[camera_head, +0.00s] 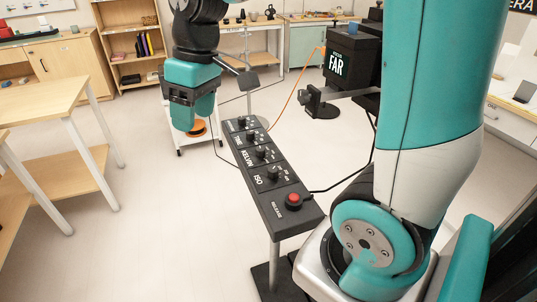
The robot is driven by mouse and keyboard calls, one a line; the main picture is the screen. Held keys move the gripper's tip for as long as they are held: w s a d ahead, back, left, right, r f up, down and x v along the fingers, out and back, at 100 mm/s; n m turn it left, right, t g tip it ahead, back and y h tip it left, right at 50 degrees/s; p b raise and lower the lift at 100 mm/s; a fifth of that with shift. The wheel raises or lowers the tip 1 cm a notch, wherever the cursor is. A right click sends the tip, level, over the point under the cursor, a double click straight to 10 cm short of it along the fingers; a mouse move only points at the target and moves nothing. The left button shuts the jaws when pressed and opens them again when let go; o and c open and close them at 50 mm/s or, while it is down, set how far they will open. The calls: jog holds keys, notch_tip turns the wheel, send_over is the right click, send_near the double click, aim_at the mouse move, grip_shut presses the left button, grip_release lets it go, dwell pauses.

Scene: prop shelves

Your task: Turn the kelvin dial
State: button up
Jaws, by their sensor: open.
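The kelvin dial (261,154) is a small black knob on a narrow black control panel (263,202). The panel stands on a post in the middle of the view. White lettering reads KELVIN left of the knob, with small marks on its right. Another knob sits behind it, and the ISO dial (272,173) sits in front.
A red button (293,199) is at the panel's near end. A black box marked FAR (350,57) stands beyond the panel on the right, with an orange cable. A wooden table (40,98) is at left. A white cart (198,138) stands behind. Floor left of the panel is clear.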

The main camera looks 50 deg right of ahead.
jog(key=w+d+f+m+h+b, duration=0.1)
jog(key=w+d+f+b, duration=0.2)
jog(key=d, duration=0.4)
jog(key=w+d+f+m, duration=0.1)
jog(key=w+d+f, duration=0.3)
jog(key=w+d, duration=0.25)
jog(key=m+h+b, duration=0.1)
jog(key=b, duration=0.1)
send_over(260, 148)
notch_tip(260, 148, down, 4)
jog(key=shift+g, duration=0.4)
notch_tip(260, 148, down, 17)
jog(key=shift+f+p, duration=0.1)
jog(key=shift+p, duration=0.3)
jog(key=c, duration=0.9)
jog(key=shift+a, duration=0.1)
